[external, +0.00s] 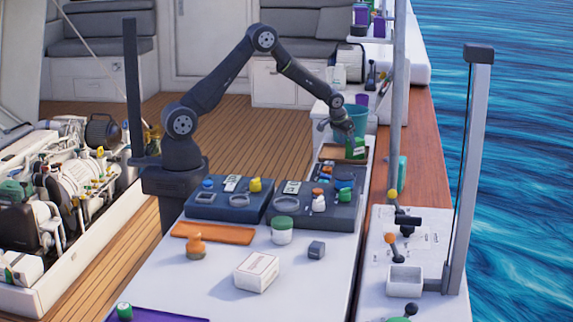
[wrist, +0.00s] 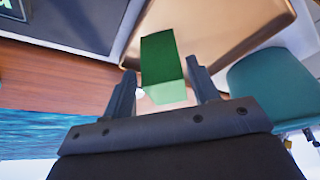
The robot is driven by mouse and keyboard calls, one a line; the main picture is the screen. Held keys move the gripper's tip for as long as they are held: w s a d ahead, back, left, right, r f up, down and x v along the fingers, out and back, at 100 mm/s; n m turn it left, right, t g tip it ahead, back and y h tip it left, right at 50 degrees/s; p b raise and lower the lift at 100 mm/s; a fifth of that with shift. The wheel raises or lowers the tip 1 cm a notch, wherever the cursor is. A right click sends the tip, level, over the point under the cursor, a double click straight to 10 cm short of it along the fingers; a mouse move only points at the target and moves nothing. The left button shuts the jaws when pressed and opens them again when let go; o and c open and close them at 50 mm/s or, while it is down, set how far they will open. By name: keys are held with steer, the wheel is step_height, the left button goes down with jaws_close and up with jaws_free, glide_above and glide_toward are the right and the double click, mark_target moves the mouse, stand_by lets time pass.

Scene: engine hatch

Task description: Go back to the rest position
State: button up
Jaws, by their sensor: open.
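My gripper (wrist: 160,88) is open, its two fingers standing on either side of a green box (wrist: 163,62) in the wrist view. Gaps show between the box and the fingers. In the external view my arm reaches out to the far end of the white table, and my gripper (external: 350,140) points down at the green box (external: 355,150). The box is at a brown tray (external: 328,152), which also shows in the wrist view (wrist: 215,45). Whether the box rests fully on the tray floor is hard to tell.
A teal bucket (external: 362,118) stands close beside the tray and also shows in the wrist view (wrist: 268,88). Dark trays (external: 235,213) with small parts, a white jar (external: 282,235) and a white box (external: 257,272) are on the table. A pole (external: 397,120) rises at right.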

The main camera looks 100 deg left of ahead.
mark_target(349, 148)
steer(key=x, duration=0.6)
steer(key=shift+r, duration=0.15)
steer(key=v, duration=1.2)
steer(key=x, duration=1.2)
steer(key=shift+f, duration=0.45)
step_height(349, 148, up, 4)
steer(key=shift+r, duration=0.45)
steer(key=shift+d+r, duration=0.2)
steer(key=shift+d, duration=0.25)
